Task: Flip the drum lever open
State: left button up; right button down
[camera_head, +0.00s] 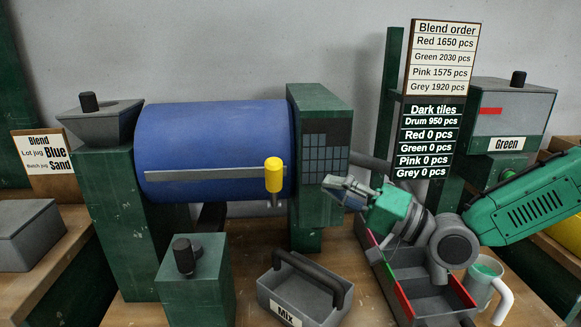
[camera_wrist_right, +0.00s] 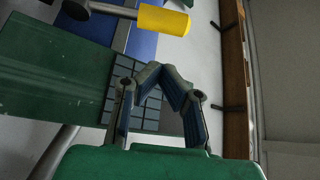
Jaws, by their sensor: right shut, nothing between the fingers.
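The blue drum (camera_head: 210,148) lies on its side between two green supports. A lever with a yellow grip (camera_head: 273,174) stands upright at the drum's front right, its grip at the top. In the right wrist view the yellow grip (camera_wrist_right: 163,21) lies sideways near the top edge, beyond my fingertips. My right gripper (camera_head: 332,184) is to the right of the lever, in front of the dark tile grid on the support, apart from the lever. Its fingers close together and are empty; they also show in the wrist view (camera_wrist_right: 167,74). My left gripper is out of view.
A grey bin marked MIX (camera_head: 298,301) stands below the lever. A green box with a black knob (camera_head: 195,279) stands at the front left. A divided tray (camera_head: 410,262) and a mug (camera_head: 483,282) sit under my right arm.

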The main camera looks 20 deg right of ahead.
aim_at(274, 190)
jog(key=b+x, duration=0.1)
jog(key=x, duration=0.9)
jog(key=shift+a+f, duration=0.1)
jog(key=s+a+f+n+g+y+b, duration=0.2)
jog(key=s+f+n+g+y+b, duration=0.3)
jog(key=n+b, duration=1)
jog(key=shift+s+f+y, duration=0.95)
jog(key=shift+s+y, duration=0.45)
jog(key=shift+y, duration=0.2)
jog(key=shift+a+n, duration=0.15)
jog(key=shift+n, duration=0.15)
